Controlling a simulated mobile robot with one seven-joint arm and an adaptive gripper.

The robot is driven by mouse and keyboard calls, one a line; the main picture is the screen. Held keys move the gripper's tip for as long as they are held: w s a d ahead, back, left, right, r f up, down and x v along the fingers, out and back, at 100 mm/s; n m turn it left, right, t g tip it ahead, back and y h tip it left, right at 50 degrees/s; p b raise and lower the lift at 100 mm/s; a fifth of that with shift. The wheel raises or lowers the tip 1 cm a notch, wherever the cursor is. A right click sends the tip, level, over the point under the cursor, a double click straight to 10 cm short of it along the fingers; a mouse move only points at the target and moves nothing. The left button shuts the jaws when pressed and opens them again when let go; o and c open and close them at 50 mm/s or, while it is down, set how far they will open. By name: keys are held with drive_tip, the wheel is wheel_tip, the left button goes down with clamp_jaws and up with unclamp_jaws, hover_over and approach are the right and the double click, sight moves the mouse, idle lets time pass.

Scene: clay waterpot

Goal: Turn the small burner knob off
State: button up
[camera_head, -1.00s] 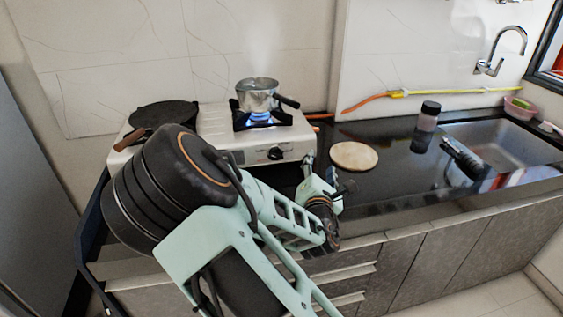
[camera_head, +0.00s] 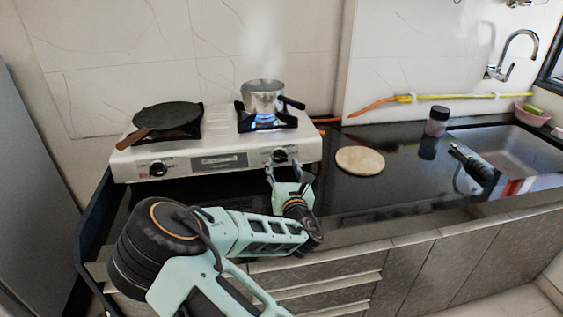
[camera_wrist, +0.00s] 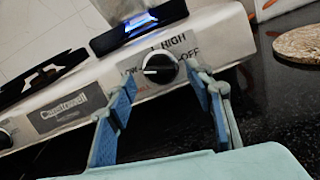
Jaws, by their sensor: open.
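The right burner knob (camera_wrist: 159,69) is black with a white pointer line and sits on the stove's front panel, with LOW, HIGH and OFF printed around it. Its pointer lies to the left, away from OFF. The same knob (camera_head: 281,156) shows in the head view, below the right burner, where a blue flame (camera_head: 264,118) burns. My gripper (camera_wrist: 162,98) is open, its blue-padded fingers on either side of the knob, a little in front of and below it. The fingers look apart from the knob. My gripper also shows in the head view (camera_head: 284,170).
A steaming metal pot (camera_head: 262,95) with a dark handle stands on the lit burner. A black pan (camera_head: 167,117) sits on the left burner, above the left knob (camera_head: 158,169). A round wooden board (camera_head: 360,160) lies on the counter to the right.

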sight(281, 157)
drive_tip(key=shift+x, duration=1.4)
drive_tip(key=c, duration=1.1)
drive_tip(key=shift+c, duration=0.3)
